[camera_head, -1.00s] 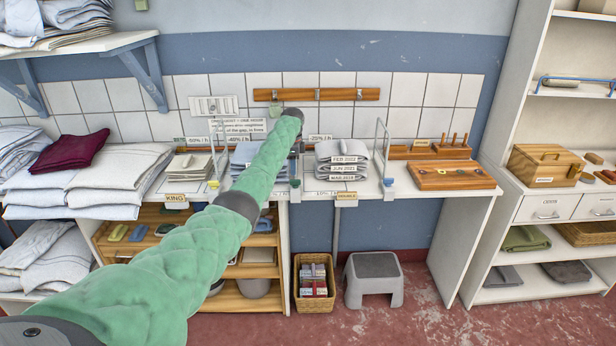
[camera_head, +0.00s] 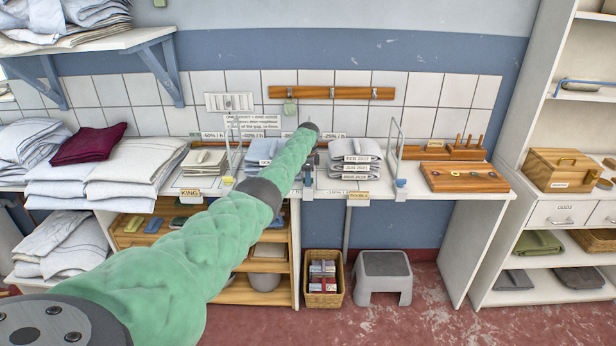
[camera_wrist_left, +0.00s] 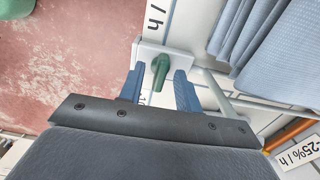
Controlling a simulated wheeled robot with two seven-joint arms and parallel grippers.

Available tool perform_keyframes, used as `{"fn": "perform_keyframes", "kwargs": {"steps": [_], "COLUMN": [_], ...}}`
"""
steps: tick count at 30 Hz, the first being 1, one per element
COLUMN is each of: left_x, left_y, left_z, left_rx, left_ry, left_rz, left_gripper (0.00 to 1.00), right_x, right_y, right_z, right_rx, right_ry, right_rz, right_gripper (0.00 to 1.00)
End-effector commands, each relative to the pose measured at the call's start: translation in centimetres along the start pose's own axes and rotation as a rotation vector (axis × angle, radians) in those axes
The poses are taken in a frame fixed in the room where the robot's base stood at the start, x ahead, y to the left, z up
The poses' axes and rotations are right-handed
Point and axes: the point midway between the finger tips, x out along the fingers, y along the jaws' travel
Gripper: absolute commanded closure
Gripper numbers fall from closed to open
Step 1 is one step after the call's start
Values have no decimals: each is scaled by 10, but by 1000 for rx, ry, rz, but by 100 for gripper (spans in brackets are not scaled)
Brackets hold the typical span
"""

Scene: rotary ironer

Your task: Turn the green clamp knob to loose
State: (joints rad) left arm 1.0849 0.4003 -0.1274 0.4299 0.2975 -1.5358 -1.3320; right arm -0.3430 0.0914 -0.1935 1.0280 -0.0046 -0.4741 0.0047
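The green clamp knob (camera_wrist_left: 160,70) shows in the left wrist view, a narrow green handle on a pale clamp block (camera_wrist_left: 151,54) at the table edge. The blue fingers of my left gripper (camera_wrist_left: 159,90) are open, one on each side of the knob, with visible gaps between. In the head view my left gripper (camera_head: 309,163) points down at the table's front edge, below the green-sleeved arm. It mostly hides the green knob there. My right gripper is in neither view.
A clamp with a yellow knob (camera_head: 228,181) stands to the left and one with a blue knob (camera_head: 401,183) to the right. Wire guards rise beside folded sheets (camera_head: 355,160). A basket (camera_head: 323,290) and a grey stool (camera_head: 382,277) stand below.

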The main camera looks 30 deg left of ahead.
Motion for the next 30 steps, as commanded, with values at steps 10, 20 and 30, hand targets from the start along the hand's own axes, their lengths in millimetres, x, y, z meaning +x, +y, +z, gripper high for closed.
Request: {"fn": "perform_keyframes", "kwargs": {"steps": [10, 20, 30], "left_x": [0, 0, 0], "left_y": [0, 0, 0], "left_z": [0, 0, 0], "left_rx": [0, -17, -193], "left_ry": [0, 0, 0], "left_rz": [0, 0, 0], "left_gripper": [96, 100, 100], "right_x": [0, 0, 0], "right_y": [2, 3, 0], "right_z": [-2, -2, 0], "right_rx": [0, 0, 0], "right_ry": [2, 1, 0], "right_rz": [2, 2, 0], "right_gripper": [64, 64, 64]}}
